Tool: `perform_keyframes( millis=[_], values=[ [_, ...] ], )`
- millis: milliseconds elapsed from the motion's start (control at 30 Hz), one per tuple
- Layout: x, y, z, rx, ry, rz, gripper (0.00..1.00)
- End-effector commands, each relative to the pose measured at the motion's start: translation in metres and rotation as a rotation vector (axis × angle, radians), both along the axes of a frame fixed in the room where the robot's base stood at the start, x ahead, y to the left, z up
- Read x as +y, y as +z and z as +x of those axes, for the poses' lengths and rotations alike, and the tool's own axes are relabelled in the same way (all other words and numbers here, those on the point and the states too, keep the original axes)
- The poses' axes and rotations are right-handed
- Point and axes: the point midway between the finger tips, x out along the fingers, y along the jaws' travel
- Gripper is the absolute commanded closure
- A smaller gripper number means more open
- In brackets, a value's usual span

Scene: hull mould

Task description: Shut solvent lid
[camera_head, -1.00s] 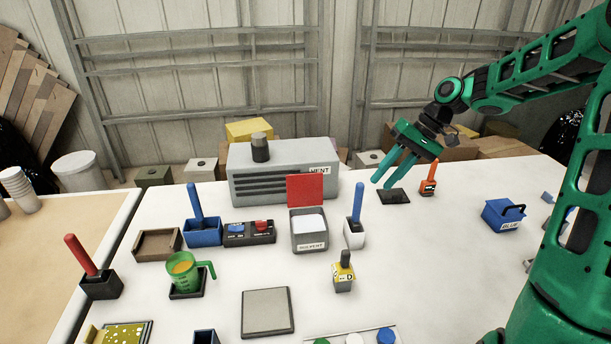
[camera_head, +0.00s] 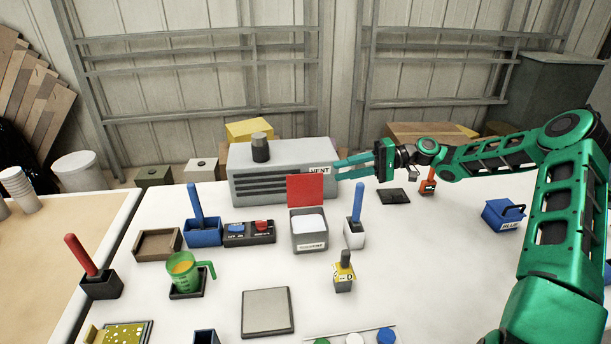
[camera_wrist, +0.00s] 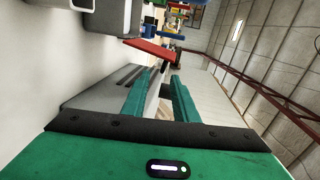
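The solvent box (camera_head: 309,238) is a grey, labelled container with a white inside, in the middle of the table in the head view. Its red lid (camera_head: 305,190) stands open and upright at the box's back edge. The lid also shows in the wrist view (camera_wrist: 150,49). My gripper (camera_head: 337,170) is to the right of the lid and a little higher, pointing left, close to the front of the vent unit. Its two fingers are apart with nothing between them in the wrist view (camera_wrist: 157,100).
The grey vent unit (camera_head: 270,172) stands behind the lid. A white holder with a blue handle (camera_head: 356,205) stands right of the solvent box, and a black switch box (camera_head: 249,233) stands left. A yellow-and-grey block (camera_head: 344,275) is in front. A blue box (camera_head: 503,216) sits far right.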

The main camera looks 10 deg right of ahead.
Motion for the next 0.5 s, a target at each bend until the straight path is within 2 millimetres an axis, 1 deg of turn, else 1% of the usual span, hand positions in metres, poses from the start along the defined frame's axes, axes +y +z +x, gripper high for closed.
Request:
perform_keyframes(
  millis=[33,200,367,500],
  values=[
    [0.002,-0.004,0.003,0.005,-0.003,0.039,0.74],
    [0.004,-0.009,0.008,0.008,-0.010,0.128,0.74],
    [0.005,-0.010,0.009,0.009,-0.016,0.157,0.74],
    [0.015,-0.010,0.009,0.009,-0.015,0.159,0.74]
  ],
)
